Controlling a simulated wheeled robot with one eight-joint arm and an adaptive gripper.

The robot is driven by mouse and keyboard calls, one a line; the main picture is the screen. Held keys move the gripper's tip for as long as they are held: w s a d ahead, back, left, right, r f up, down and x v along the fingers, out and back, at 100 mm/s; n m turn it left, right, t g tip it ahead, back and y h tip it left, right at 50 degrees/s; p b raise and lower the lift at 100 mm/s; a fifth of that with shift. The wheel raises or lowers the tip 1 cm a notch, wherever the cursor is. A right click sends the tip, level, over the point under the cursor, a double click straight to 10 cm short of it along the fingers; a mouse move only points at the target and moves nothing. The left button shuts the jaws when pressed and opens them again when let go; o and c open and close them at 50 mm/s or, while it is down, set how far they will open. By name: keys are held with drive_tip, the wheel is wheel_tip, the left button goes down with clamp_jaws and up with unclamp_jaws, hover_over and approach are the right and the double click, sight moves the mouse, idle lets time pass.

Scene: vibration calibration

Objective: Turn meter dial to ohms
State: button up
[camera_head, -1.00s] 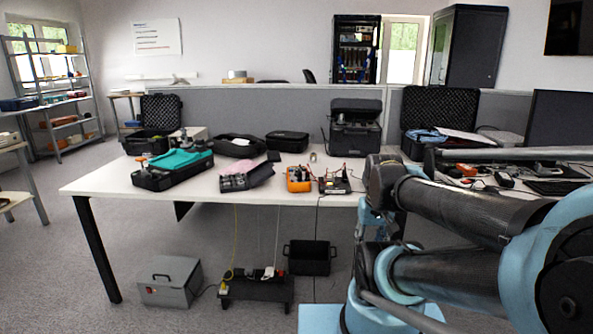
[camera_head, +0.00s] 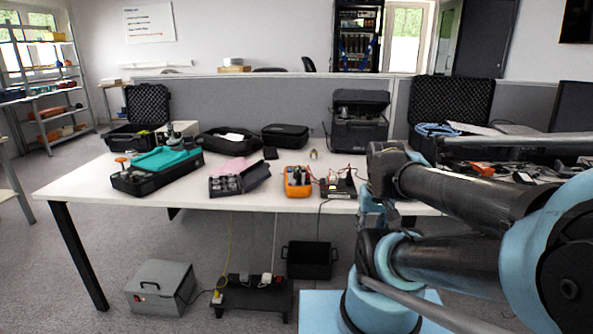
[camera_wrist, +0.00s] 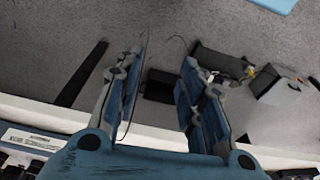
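The orange meter (camera_head: 298,181) lies on the white table (camera_head: 110,187), near its front edge in the head view. Its dial is too small to make out. A small black device (camera_head: 338,185) with red leads sits just to its right. My arm reaches in from the right in the head view, and its gripper cannot be made out there. In the wrist view my gripper (camera_wrist: 160,75) has its fingers apart with nothing between them. It points down over the floor and the table edge. The meter is not recognizable in the wrist view.
A black case with a teal cloth (camera_head: 160,170) and an open box of parts (camera_head: 240,178) lie left of the meter. Black bags stand behind. A grey box (camera_head: 160,287) and a power strip (camera_head: 255,294) are on the floor below.

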drive_tip(key=w+a+r+n+g, duration=0.1)
drive_tip(key=w+a+r+n, duration=0.1)
drive_tip(key=w+a+r, duration=0.4)
drive_tip(key=w+a+r+n, duration=0.1)
drive_tip(key=w+r+n, duration=0.2)
drive_tip(key=w+r, duration=0.65)
drive_tip(key=w+a+r+n+g, duration=0.1)
drive_tip(key=w+a+r+n, duration=0.15)
drive_tip(key=w+a, duration=0.55)
drive_tip(key=w+a+r+n, duration=0.2)
drive_tip(key=w+a+r, duration=0.2)
drive_tip(key=w+a, duration=0.35)
drive_tip(key=shift+m, duration=0.25)
drive_tip(key=f, duration=1.7)
drive_tip(key=shift+w+d, duration=0.15)
drive_tip(key=shift+d, duration=0.05)
drive_tip(key=shift+c, duration=0.6)
drive_tip(key=c, duration=0.6)
